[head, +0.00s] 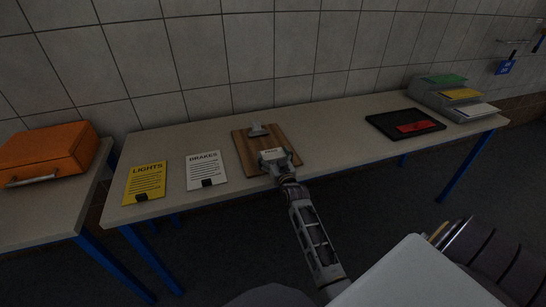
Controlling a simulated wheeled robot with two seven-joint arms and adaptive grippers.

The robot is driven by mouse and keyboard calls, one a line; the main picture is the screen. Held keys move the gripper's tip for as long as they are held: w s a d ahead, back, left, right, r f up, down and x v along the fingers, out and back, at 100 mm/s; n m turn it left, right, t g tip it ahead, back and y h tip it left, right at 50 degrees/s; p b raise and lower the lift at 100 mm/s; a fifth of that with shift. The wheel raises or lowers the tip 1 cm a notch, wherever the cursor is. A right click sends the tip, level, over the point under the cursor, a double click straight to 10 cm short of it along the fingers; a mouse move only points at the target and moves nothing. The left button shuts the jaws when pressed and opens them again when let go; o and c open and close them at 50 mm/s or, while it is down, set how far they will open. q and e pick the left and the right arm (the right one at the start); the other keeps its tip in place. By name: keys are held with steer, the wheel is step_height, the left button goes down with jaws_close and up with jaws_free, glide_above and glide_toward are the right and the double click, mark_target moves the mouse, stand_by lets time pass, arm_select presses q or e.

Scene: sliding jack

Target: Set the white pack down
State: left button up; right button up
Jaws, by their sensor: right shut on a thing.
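My right gripper (271,159) reaches in from the bottom over the front of a brown wooden clipboard (246,158). It is shut on a small white pack (272,151), whose dark lettering is too small to read. The gripper hides part of the pack. I cannot tell whether the pack touches the board or is just above it. The clipboard lies flat on the long table with its metal clip (259,130) at the far end. My left gripper is not in view.
Left of the clipboard lie a white BRAKES sheet (207,169) and a yellow LIGHTS sheet (146,180). A black tray (385,123) with a red item (418,127) and a grey sorter (428,94) stand right. An orange case (50,150) is on the left table. The long table's middle (335,120) is clear.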

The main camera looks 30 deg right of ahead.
mark_target(275, 160)
steer(key=o, duration=0.8)
steer(key=shift+f, duration=0.1)
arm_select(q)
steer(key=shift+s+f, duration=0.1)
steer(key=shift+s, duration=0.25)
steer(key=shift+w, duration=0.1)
arm_select(e)
steer(key=shift+v, duration=3.6)
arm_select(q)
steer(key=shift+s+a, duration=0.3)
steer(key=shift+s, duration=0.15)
arm_select(e)
steer(key=v, duration=0.5)
steer(key=shift+w+a, duration=0.1)
